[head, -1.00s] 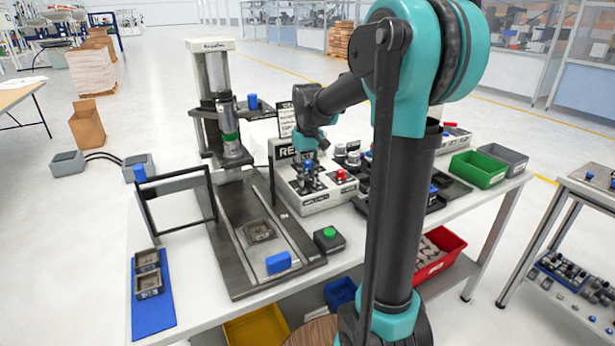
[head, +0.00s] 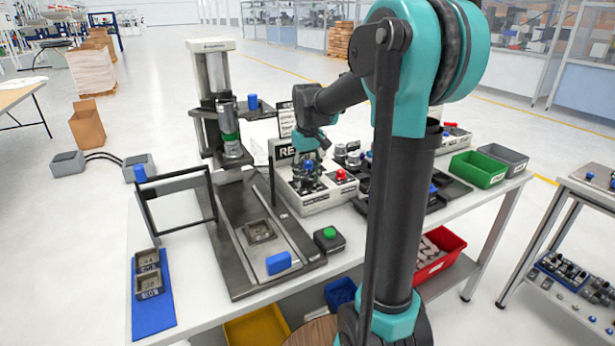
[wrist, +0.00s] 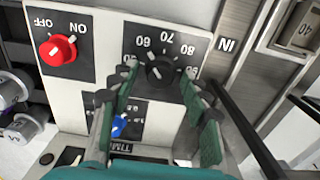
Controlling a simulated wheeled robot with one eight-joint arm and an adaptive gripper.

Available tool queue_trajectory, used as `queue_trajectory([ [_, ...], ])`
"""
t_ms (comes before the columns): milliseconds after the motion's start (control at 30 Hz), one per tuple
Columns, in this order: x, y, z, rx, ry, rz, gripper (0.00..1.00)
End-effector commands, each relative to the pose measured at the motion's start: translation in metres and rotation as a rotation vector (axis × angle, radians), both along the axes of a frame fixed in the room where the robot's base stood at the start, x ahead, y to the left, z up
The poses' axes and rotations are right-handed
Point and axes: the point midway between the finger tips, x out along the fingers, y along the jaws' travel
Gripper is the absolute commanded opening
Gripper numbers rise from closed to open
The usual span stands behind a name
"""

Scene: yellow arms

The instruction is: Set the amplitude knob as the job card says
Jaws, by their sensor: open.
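The black amplitude knob (wrist: 160,72) sits on the control box's dial plate, with readable scale figures including 60, 70, 80 and 90. A white mark shows on it, but its exact reading is hard to tell. My gripper (wrist: 160,82) is open, its green-padded fingers on either side of the knob; contact cannot be told. In the head view my gripper (head: 307,170) is over the control box (head: 318,200) and hides the knob. The job card (head: 286,118) appears as a pale sheet behind the box, its text too small to read.
A red ON/OFF switch (wrist: 58,50) and a blue lever (wrist: 119,125) are close to my gripper. A press (head: 222,100) stands left of the box. A green button box (head: 329,239) is in front.

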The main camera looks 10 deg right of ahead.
Motion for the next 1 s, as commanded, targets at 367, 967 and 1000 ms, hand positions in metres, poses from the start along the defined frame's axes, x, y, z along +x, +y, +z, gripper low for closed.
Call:
queue_trajectory([
  [367,-0.001,0.000,0.034,0.000,0.000,0.000,0.47],
  [967,0.000,0.000,0.119,0.000,0.000,0.000,0.47],
  [1000,0.000,0.000,0.120,0.000,0.000,0.000,0.47],
])
